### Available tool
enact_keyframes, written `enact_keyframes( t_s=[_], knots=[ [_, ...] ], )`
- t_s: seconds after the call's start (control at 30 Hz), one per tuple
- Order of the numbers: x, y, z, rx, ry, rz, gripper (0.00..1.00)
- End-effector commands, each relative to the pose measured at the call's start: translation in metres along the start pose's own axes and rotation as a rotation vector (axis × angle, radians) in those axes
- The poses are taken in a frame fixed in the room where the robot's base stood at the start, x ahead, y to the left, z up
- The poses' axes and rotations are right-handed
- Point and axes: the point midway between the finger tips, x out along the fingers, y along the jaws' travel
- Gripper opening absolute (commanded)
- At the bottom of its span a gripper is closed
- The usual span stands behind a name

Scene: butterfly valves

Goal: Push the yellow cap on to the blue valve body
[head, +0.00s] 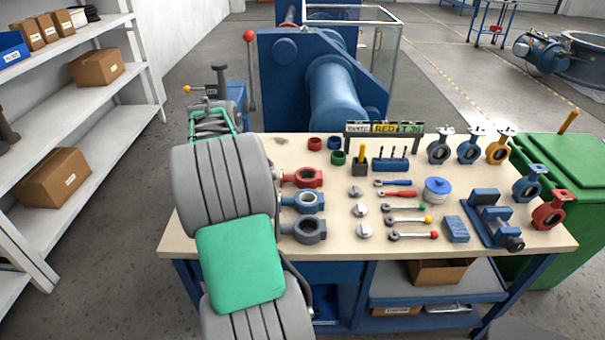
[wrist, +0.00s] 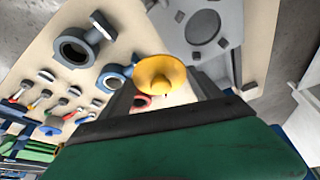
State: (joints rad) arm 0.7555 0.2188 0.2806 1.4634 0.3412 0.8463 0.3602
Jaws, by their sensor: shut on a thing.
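The yellow cap (wrist: 160,72) is between the fingertips of my gripper (wrist: 163,88) in the wrist view, and the gripper is shut on it. The blue valve body (head: 308,202) lies in the middle of a row of three at the table's left side. In the wrist view the blue valve body (wrist: 113,78) shows just left of the cap, partly behind a finger. I cannot tell the exact gap, and they look apart. In the head view my arm hides the gripper and the cap.
A red valve body (head: 305,178) and a grey valve body (head: 310,230) flank the blue one. Loose tools and a vise (head: 492,218) take up the table's (head: 410,244) middle and right. A lever-handled machine (head: 235,93) stands at the back left. White shelves (head: 75,110) stand at left.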

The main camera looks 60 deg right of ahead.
Motion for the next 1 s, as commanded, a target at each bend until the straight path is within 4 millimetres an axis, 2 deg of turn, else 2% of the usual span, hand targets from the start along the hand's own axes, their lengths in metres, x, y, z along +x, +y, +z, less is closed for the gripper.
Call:
enact_keyframes(
  t_s=[0.03,0.1,0.2,0.33,0.47,0.67,1.0],
  knots=[
    [0.015,0.026,-0.019,0.082,0.0,0.035,0.25],
    [0.032,0.06,-0.04,0.192,0.004,0.079,0.25],
    [0.051,0.101,-0.06,0.316,0.01,0.129,0.25],
    [0.064,0.134,-0.073,0.413,0.016,0.168,0.25],
    [0.07,0.145,-0.076,0.444,0.018,0.181,0.25],
    [0.079,0.145,-0.072,0.443,0.017,0.181,0.25],
    [0.108,0.144,-0.06,0.442,0.018,0.179,0.25]
  ],
)
